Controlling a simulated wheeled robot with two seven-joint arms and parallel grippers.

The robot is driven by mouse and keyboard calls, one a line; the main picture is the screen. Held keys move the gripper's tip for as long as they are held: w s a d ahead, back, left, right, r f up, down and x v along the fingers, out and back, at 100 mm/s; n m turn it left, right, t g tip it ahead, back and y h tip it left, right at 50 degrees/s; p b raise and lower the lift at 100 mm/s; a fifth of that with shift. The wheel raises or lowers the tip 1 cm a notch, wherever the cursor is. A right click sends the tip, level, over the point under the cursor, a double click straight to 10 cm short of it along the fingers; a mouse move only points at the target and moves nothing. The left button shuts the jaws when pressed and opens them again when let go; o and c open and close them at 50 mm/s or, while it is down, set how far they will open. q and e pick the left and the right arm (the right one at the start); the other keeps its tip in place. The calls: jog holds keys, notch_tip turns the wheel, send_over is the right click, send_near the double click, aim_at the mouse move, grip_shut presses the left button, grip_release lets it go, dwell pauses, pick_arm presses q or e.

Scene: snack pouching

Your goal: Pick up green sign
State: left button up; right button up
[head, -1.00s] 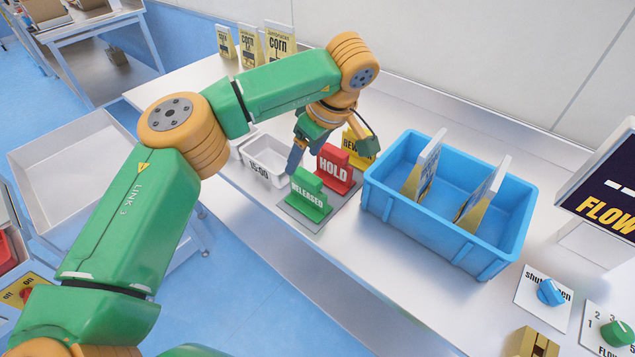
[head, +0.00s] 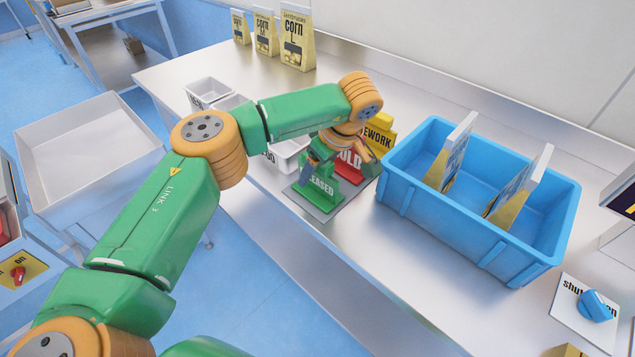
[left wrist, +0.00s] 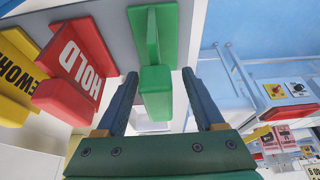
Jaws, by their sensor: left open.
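The green sign (head: 320,186), lettered "RELEASED", stands upright on a grey base plate (head: 311,207) near the front edge of the table. Part of its lettering is hidden by my left gripper (head: 324,170). In the left wrist view the green sign (left wrist: 155,85) lies between the two fingers of my left gripper (left wrist: 154,92). The fingers are spread apart, one on each side of it, with gaps showing. My right gripper is in neither view.
A red HOLD sign (head: 349,167) and a yellow REWORK sign (head: 380,133) stand right behind the green one. A blue crate (head: 487,232) with pouches is to the right. Small white bins (head: 207,90) are to the left. The table's front middle is clear.

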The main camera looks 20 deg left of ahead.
pick_arm(q)
jog(key=x, duration=0.3)
jog(key=shift+w+r, duration=0.1)
jog(key=shift+w, duration=0.05)
grip_shut()
jog(key=shift+r, duration=0.1)
